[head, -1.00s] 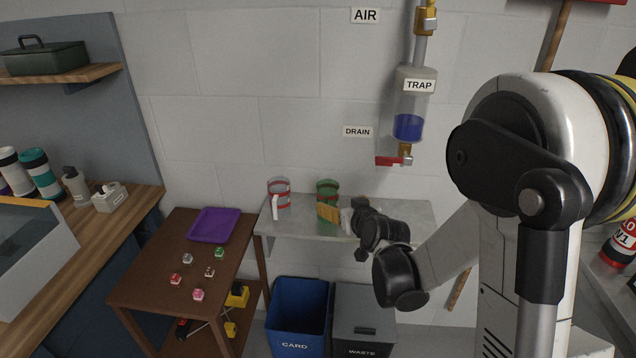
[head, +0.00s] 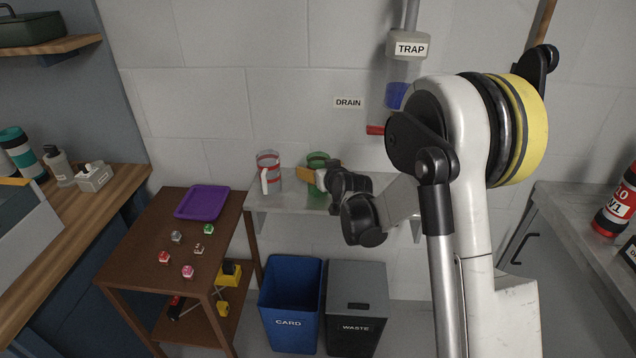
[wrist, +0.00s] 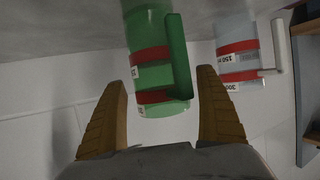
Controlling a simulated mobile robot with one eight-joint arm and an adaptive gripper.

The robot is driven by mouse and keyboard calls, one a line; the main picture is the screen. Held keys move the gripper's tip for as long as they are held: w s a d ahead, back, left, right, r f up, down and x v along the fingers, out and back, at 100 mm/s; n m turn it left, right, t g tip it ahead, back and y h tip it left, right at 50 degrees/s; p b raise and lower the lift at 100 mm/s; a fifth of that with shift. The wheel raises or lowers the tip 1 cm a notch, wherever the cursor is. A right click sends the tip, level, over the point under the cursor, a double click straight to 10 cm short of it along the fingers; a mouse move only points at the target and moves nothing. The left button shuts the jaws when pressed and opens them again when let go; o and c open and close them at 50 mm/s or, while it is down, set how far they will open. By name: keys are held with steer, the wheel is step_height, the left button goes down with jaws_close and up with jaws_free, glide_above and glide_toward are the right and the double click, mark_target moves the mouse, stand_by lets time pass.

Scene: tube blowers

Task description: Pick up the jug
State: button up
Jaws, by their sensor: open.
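A green see-through jug (head: 317,159) with red bands stands on the grey wall shelf (head: 285,206). My gripper (head: 306,174) is in front of it in the head view and hides part of it. In the wrist view the green jug (wrist: 152,60) shows between and beyond my two yellow fingers, with its handle toward the right finger. The fingers of my gripper (wrist: 163,80) are open, with a gap on each side of the jug. A clear jug (head: 268,171) with red bands and a white handle stands left of the green one; it also shows in the wrist view (wrist: 237,50).
A brown table (head: 150,240) with a purple tray (head: 203,202) and several small coloured items stands left of the shelf. A blue card bin (head: 290,300) and a grey waste bin (head: 357,300) stand below. A trap unit (head: 400,72) hangs on the wall above right.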

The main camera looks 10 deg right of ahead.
steer(key=shift+s+r, duration=0.1)
steer(key=shift+c, duration=0.9)
steer(key=c, duration=1.1)
